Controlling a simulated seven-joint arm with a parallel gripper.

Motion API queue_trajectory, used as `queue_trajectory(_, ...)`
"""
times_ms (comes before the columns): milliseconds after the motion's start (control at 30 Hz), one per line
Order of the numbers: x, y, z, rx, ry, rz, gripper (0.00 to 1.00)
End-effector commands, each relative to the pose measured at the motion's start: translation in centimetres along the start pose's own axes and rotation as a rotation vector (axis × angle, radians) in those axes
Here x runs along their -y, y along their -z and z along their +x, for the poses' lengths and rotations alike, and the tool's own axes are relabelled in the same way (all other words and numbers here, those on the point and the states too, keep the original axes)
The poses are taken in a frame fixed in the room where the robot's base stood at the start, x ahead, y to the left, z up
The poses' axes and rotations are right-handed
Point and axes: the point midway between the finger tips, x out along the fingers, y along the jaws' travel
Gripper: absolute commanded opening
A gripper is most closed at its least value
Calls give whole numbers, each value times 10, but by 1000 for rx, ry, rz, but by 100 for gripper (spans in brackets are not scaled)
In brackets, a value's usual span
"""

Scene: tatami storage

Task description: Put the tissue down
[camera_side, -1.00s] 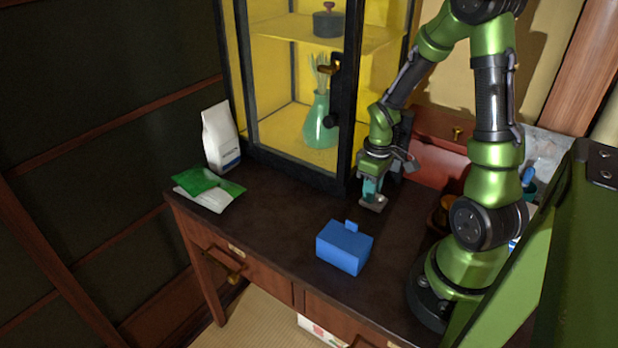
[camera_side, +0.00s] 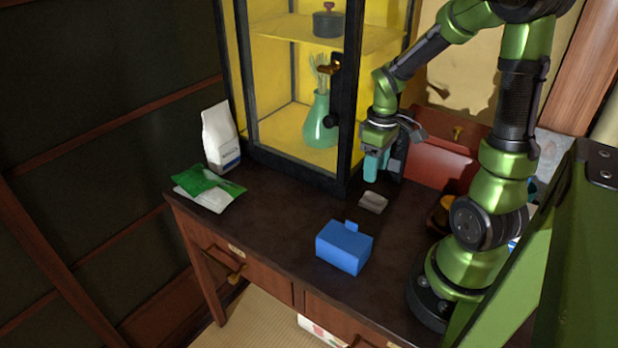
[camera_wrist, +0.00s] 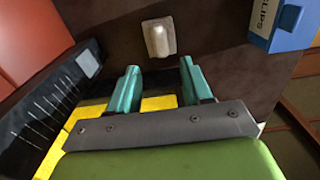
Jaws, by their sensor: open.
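The tissue (camera_side: 373,202), a small pale grey-white packet, lies flat on the dark desk, behind the blue box and in front of the cabinet. In the wrist view the tissue (camera_wrist: 158,37) lies on the dark surface beyond my fingertips, with a lighter raised middle. My gripper (camera_side: 376,166) is above the desk, over and a little behind the tissue, apart from it. In the wrist view the two teal fingers of my gripper (camera_wrist: 158,72) are spread with nothing between them.
A blue box (camera_side: 343,247) marked "CLIPS" in the wrist view (camera_wrist: 285,22) stands near the front edge. The yellow-lined cabinet (camera_side: 347,110) stands close behind my gripper. A green and white packet (camera_side: 208,187) and a white bag (camera_side: 220,137) are at left. Desk between is clear.

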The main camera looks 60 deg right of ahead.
Motion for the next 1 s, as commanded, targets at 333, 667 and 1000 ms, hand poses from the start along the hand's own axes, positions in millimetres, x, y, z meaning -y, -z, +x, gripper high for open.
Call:
queue_trajectory(333,0,0,-46,-2,-1,0,49)
queue_trajectory(667,0,0,-48,-1,1,1,49)
queue_trajectory(1000,59,11,-88,-201,1,108,49)
